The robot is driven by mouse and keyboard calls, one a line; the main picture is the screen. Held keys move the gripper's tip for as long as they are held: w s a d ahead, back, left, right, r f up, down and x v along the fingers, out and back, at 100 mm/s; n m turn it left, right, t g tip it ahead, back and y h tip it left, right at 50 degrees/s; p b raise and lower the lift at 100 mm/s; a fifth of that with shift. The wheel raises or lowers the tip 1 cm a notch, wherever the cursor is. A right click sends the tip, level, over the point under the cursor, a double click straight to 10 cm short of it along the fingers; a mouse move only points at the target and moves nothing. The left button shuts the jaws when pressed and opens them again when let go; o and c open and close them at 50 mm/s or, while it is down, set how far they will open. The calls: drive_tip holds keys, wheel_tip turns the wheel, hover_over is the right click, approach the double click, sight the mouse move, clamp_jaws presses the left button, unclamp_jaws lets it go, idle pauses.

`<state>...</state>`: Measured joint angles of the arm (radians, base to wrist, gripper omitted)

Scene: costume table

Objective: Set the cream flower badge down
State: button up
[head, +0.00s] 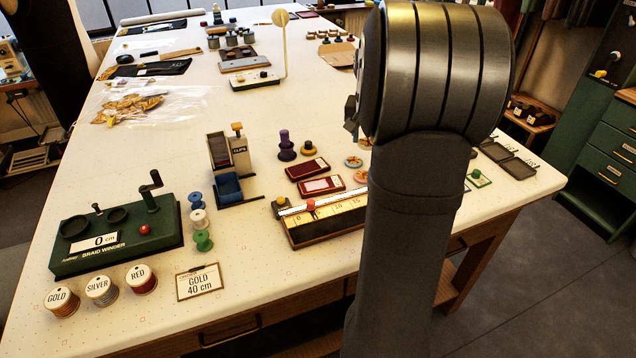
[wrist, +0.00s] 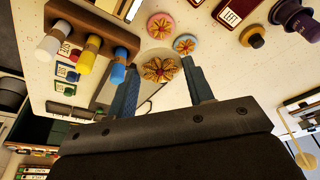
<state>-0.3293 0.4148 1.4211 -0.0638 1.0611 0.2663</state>
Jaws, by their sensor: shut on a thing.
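A wooden rack (wrist: 100,28) with white, yellow and blue tubes stands at left in the wrist view. A dark red box marked LEFT (wrist: 236,12) and a small black-and-yellow knob (wrist: 253,37) stand at right. A ruler box (head: 325,217) lies near the table's front edge.

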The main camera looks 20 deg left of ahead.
drive_tip(key=s+n, duration=0.3)
drive_tip(key=s, duration=0.4)
drive_tip(key=y, duration=0.1)
hover_over(316, 184)
drive_tip(key=s, duration=0.1)
drive_tip(key=f, duration=0.7)
drive_tip(key=shift+d, duration=0.3)
drive_tip(key=shift+f, duration=2.05)
drive_tip(key=shift+f, duration=0.2)
drive_tip(key=o, duration=0.9)
drive_tip(key=shift+o, duration=0.2)
drive_tip(key=shift+r, duration=0.1)
drive_tip(key=v, duration=1.2)
